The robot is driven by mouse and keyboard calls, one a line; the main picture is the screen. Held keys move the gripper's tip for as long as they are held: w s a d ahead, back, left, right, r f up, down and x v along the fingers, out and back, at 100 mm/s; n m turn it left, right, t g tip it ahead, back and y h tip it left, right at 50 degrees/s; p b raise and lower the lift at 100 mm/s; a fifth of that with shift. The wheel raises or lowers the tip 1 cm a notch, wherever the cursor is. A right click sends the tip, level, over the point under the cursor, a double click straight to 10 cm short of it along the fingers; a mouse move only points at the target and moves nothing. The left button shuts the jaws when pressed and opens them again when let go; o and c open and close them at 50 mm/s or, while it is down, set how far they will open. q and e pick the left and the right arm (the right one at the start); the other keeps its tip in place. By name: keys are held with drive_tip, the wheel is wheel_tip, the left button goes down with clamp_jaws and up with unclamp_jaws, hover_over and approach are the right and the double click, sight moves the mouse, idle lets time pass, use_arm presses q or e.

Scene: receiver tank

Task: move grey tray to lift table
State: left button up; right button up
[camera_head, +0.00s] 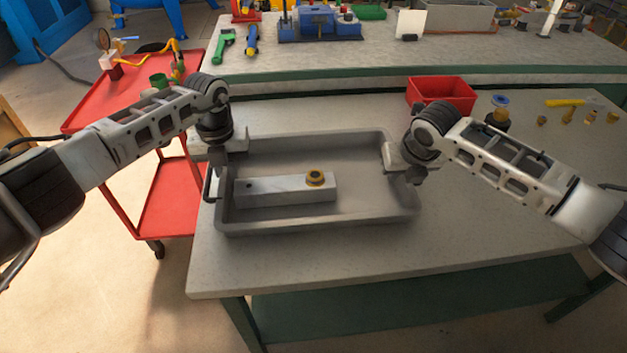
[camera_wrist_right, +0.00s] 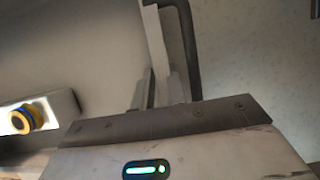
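The grey tray (camera_head: 375,208) is level at the left part of the front grey table (camera_head: 470,225); I cannot tell whether it rests on it. In it lie a pale metal block (camera_head: 262,192) and a brass ring (camera_head: 315,178) on the block. My left gripper (camera_head: 217,165) points down at the tray's left rim, by a dark side handle (camera_head: 208,188); its fingers are mostly hidden. My right gripper (camera_head: 408,175) is at the right rim. In the right wrist view its fingers (camera_wrist_right: 161,88) stand on either side of the tray wall, beside the dark handle (camera_wrist_right: 188,45); contact is unclear.
A red bin (camera_head: 441,92), a blue-topped part (camera_head: 500,108) and several brass fittings stand at the table's back right. A red cart (camera_head: 110,108) is close on the left. A cluttered bench (camera_head: 350,62) runs behind. The table is clear to the tray's right.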

use_arm(q)
clamp_jaws()
use_arm(e)
clamp_jaws()
